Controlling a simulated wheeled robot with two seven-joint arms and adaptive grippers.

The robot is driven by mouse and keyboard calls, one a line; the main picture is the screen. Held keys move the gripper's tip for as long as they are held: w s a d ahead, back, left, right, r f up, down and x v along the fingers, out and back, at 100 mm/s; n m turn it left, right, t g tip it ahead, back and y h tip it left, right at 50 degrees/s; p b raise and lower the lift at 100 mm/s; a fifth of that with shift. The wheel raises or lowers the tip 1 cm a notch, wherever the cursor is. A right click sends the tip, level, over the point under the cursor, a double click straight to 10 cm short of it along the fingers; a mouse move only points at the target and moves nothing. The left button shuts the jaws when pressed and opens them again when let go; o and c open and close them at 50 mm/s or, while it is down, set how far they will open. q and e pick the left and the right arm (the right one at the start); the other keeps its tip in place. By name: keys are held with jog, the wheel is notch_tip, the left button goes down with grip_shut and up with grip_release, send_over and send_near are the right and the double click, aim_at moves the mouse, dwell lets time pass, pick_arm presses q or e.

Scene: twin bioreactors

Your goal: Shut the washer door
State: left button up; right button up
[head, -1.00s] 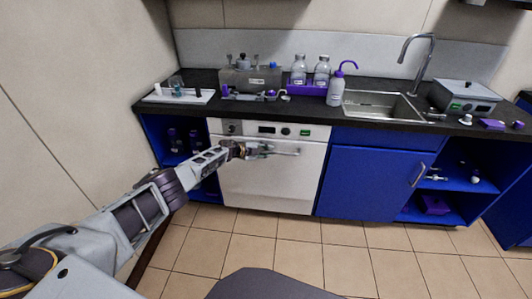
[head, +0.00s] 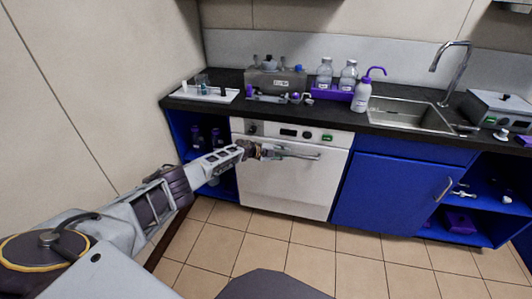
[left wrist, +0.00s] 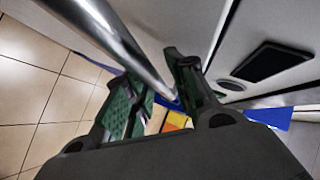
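The white washer (head: 300,178) stands under the counter. Its door looks upright and flush, or nearly flush, with the front; a small gap is too fine to tell in the head view. A horizontal bar handle (head: 302,156) runs along the top of the door. My left gripper (head: 268,151) is at the handle's left part, in front of the door. In the left wrist view, the chrome handle (left wrist: 120,38) passes by the fingers of my left gripper (left wrist: 158,92), which are apart. Whether they touch the bar I cannot tell. My right gripper is out of view.
The washer's control panel (head: 290,133) is above the door. A blue cabinet (head: 390,195) stands to its right, and an open blue shelf (head: 222,182) to its left. The black counter (head: 345,117) holds bottles and instruments. The tiled floor (head: 305,262) in front is clear.

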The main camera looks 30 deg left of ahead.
pick_arm(q)
jog(key=v, duration=1)
jog(key=shift+r, duration=0.15)
dwell(0.6)
jog(key=shift+d, duration=0.15)
dwell(0.4)
jog(key=s+d+f+n+t+y, duration=0.1)
jog(key=s+d+f+n+y, duration=0.2)
jog(key=s+d+f+n, duration=0.35)
jog(key=s+d+f+n+t+y, duration=0.1)
jog(key=s+d+f+n+y, duration=0.15)
jog(key=d+f, duration=0.6)
jog(key=s+d+f+n+g, duration=0.1)
jog(key=s+f+n+g, duration=0.2)
jog(key=s, duration=0.9)
jog(key=s+d+f+n+g+y, duration=0.1)
jog(key=s+f+n+g, duration=0.2)
jog(key=s, duration=0.9)
jog(key=s+d+f+n+g+y+p, duration=0.1)
jog(key=s+f+n+g, duration=0.1)
jog(key=s+f+g, duration=0.3)
jog(key=s+f, duration=0.3)
jog(key=s, duration=0.4)
jog(key=shift+s+d+f+n, duration=0.2)
jog(key=shift+s+f+n, duration=0.1)
jog(key=shift+n, duration=0.1)
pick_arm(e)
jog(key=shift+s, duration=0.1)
